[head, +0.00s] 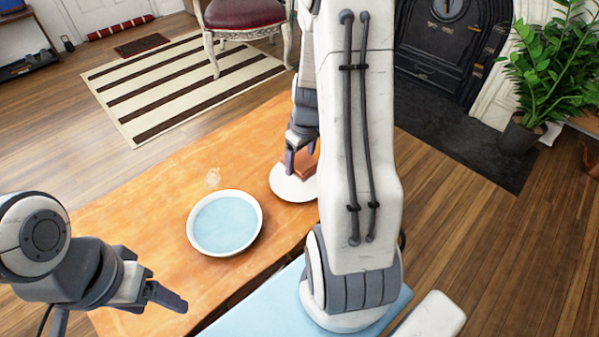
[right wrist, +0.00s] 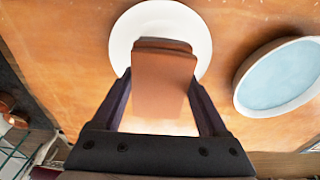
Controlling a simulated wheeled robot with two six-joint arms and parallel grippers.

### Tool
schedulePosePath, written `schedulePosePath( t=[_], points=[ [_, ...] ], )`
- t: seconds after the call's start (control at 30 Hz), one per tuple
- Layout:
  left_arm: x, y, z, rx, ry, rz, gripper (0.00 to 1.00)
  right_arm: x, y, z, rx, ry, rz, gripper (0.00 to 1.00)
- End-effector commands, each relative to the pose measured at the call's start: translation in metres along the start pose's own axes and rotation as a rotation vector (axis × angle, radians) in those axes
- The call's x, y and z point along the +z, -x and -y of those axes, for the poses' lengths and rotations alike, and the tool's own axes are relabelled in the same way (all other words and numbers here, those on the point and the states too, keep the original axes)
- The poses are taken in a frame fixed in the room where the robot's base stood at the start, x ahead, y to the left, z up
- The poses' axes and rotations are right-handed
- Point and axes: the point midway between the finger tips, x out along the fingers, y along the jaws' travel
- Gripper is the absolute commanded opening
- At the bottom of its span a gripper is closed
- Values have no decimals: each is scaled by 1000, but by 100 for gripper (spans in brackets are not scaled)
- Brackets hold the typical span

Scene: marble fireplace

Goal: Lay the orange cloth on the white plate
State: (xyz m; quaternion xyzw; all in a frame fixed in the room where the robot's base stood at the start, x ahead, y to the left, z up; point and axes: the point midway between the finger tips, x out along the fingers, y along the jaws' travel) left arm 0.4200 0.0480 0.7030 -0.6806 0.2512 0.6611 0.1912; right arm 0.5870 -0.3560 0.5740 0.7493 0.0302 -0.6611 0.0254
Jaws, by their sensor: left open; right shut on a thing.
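The orange cloth (right wrist: 163,85) is a small folded, brownish-orange piece. My right gripper (head: 302,160) is shut on it, with one finger on each side in the right wrist view. A bit of the cloth (head: 305,165) shows between the fingers in the head view. The white plate (head: 288,190) lies flat on the wooden table, its right part hidden by my right arm. In the right wrist view the cloth overlaps the plate (right wrist: 127,40); I cannot tell whether they touch. My left gripper (head: 165,295) is open and empty at the near left, away from the plate.
A white-rimmed dish with a pale blue inside (head: 225,222) stands left of the plate; it also shows in the right wrist view (right wrist: 280,78). The left part of the wooden table (head: 130,215) is bare. A chair (head: 240,15) stands beyond.

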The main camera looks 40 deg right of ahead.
Motion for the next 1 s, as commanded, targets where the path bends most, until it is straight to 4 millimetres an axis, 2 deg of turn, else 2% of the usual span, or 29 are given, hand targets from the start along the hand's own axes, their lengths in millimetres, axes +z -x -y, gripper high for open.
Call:
schedulePosePath(
  t=[0.13, 0.37, 0.63, 0.87, 0.9, 0.97, 1.0],
  points=[
    [0, -5, 0, 0, 0, 0, 70, -2, -10, 0, -2, 0, 2, 25],
    [1, -23, 2, 0, 0, 0, 70, 3, -43, 0, -1, -1, 2, 25],
    [1, -21, 2, 0, 0, 0, 70, 3, -42, 0, 0, -1, 0, 25],
    [2, -28, 2, 0, 0, 0, 70, 4, -50, 0, 0, -1, 0, 25],
    [2, -28, 2, 0, 0, 0, 70, 4, -50, 0, 0, -1, 0, 80],
    [1, -27, 2, 0, 0, 0, 70, 4, -48, 0, 0, -1, 1, 100],
    [1, -27, 2, 0, 0, 0, 70, 4, -48, 0, 0, -1, 1, 100]
  ],
)
